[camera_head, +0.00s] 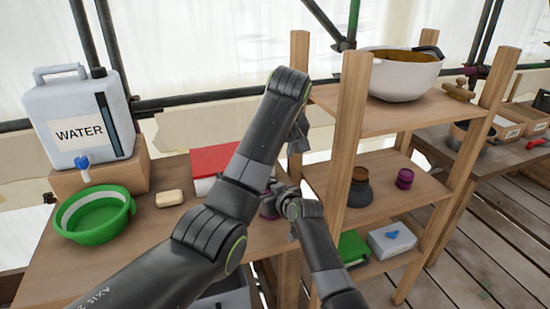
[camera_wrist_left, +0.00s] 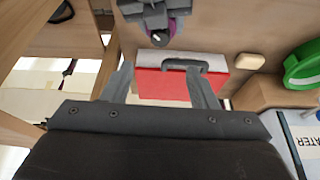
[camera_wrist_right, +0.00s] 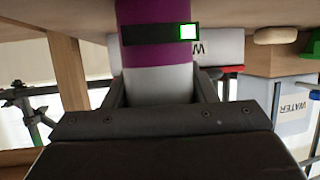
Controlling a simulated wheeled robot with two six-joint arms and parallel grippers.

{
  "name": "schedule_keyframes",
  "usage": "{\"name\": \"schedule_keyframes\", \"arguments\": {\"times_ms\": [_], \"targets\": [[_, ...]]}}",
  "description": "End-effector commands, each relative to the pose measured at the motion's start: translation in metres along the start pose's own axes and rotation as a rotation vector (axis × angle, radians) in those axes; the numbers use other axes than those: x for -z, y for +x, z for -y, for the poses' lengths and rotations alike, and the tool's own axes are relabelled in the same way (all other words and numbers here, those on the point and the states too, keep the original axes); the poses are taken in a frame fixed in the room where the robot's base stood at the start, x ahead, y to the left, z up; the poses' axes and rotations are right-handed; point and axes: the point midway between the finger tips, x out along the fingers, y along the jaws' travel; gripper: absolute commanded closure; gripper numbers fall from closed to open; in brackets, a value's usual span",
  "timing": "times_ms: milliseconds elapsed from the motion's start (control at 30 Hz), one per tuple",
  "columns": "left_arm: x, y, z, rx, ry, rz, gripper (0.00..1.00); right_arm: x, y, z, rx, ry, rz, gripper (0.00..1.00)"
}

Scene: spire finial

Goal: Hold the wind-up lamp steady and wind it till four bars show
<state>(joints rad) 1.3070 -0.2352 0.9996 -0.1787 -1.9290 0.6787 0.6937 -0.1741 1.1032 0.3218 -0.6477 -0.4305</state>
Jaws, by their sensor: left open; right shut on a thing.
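The wind-up lamp shows in the right wrist view as a purple and white cylinder (camera_wrist_right: 155,52). Its black display strip (camera_wrist_right: 150,34) shows one lit green block at the right end. My right gripper (camera_wrist_right: 162,82) is shut on the lamp's white part. In the head view my right gripper (camera_head: 277,203) is at the table's right end and my arms mostly hide the lamp. In the left wrist view a purple part of the lamp (camera_wrist_left: 172,27) and a dark round knob (camera_wrist_left: 154,39) show beside the right gripper. My left gripper (camera_wrist_left: 162,75) is open and empty, apart from the lamp.
A red and white box (camera_head: 213,160), a soap bar (camera_head: 169,198), a green basin (camera_head: 95,213) and a water canister (camera_head: 80,118) are on the table. A wooden shelf (camera_head: 355,140) with a white pot (camera_head: 400,78) stands close right of my grippers.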

Motion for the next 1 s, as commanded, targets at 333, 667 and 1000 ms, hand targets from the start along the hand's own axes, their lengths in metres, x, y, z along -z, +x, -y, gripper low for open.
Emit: {"name": "schedule_keyframes", "arguments": {"times_ms": [333,667,1000], "targets": [[-0.001,0.048,0.001,0.005,-0.001,0.005,0.47,0.0,0.0,0.0,0.0,0.0,0.0,0.75],[0.0,0.105,0.001,0.004,-0.001,0.003,0.47,0.0,0.0,0.0,0.0,0.0,0.0,0.75],[0.0,0.12,0.001,0.001,-0.001,0.001,0.47,0.0,0.0,0.0,0.0,0.0,0.0,0.75]]}}
